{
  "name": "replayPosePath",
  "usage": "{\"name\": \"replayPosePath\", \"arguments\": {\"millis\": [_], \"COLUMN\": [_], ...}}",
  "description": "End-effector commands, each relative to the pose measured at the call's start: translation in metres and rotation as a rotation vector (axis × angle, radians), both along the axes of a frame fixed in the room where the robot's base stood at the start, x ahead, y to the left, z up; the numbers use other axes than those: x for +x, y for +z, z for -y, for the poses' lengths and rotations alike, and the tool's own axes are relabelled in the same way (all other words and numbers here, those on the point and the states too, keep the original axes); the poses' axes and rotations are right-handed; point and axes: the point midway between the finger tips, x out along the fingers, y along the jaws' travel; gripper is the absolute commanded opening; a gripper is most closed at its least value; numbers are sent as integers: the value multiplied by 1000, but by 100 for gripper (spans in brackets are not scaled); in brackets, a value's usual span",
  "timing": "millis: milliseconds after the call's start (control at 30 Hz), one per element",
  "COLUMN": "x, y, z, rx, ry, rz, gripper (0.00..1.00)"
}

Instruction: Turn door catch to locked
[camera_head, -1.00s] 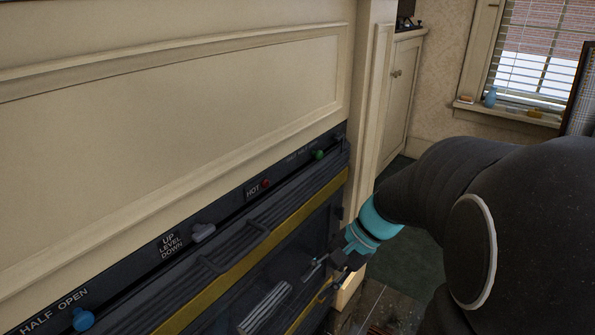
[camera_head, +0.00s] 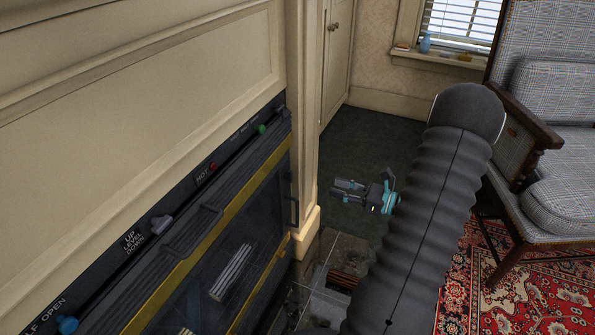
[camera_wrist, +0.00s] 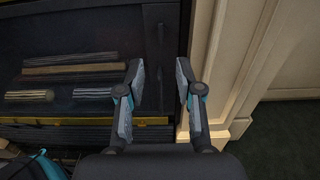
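The stove's dark glazed door (camera_head: 222,262) fills the lower left of the head view, with a yellow strip along its top. A dark upright handle (camera_head: 294,211) stands at the door's right edge, probably the door catch; its locked or unlocked marking cannot be read. In the wrist view the handle (camera_wrist: 161,38) is seen beyond the fingertips, near the left finger. My gripper (camera_head: 340,190) is to the right of the handle, apart from it, past the cream pillar in the head view. In the wrist view my gripper (camera_wrist: 159,75) is open and empty.
A black strip above the door carries a blue knob (camera_head: 67,325), a grey lever (camera_head: 161,224), a red light (camera_head: 213,166) and a green knob (camera_head: 261,128). A cream pillar (camera_head: 303,130) borders the door. A plaid armchair (camera_head: 565,125) stands at right on a red rug (camera_head: 530,290).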

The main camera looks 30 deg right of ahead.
Motion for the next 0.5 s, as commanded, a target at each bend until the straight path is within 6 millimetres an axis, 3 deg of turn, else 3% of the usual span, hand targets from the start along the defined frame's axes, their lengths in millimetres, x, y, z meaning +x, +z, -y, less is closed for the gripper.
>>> {"name": "replayPosePath", "arguments": {"millis": [167,500], "x": [13,61], "y": [0,0], "z": [-9,-49], "rx": [6,4], "ry": [-2,1], "rz": [1,1], "gripper": [35,35]}}
